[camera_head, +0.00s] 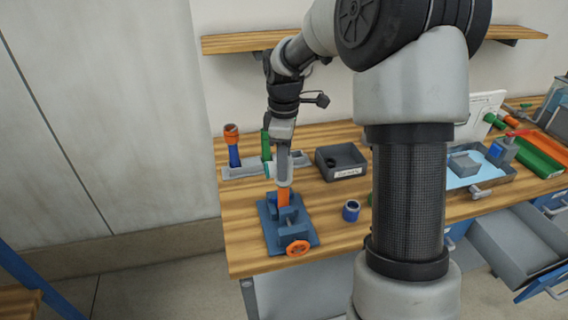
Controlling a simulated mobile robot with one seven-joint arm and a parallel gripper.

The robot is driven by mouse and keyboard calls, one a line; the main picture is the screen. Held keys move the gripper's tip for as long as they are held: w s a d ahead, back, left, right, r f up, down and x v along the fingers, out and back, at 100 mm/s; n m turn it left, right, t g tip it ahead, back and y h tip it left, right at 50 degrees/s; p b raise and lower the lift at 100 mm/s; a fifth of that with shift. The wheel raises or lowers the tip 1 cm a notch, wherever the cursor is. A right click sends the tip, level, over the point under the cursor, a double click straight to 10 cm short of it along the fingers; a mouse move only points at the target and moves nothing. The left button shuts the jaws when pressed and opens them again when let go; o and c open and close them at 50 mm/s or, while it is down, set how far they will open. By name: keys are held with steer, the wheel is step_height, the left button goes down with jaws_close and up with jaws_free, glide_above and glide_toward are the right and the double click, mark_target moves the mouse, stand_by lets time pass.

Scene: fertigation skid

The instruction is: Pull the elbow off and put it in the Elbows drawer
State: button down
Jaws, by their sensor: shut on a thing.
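My gripper (283,176) points down over the blue vise (268,235) near the table's left front corner. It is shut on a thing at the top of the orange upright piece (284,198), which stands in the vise. My fingers hide most of the held thing; a small teal part (267,170) shows at their left side. I cannot tell whether the held thing is the elbow, or whether it is still joined to the orange piece. An open grey drawer (508,243) is at the lower right; I cannot read any label on it.
A grey rack (236,173) holds blue and green upright pieces behind the vise. A dark labelled bin (341,161) and a small blue ring-shaped part (351,211) are to the right. My arm hides the table's middle. A wooden shelf (238,43) is on the wall.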

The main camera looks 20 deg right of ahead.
steer(key=shift+r+p, duration=2.6)
steer(key=shift+r, duration=0.35)
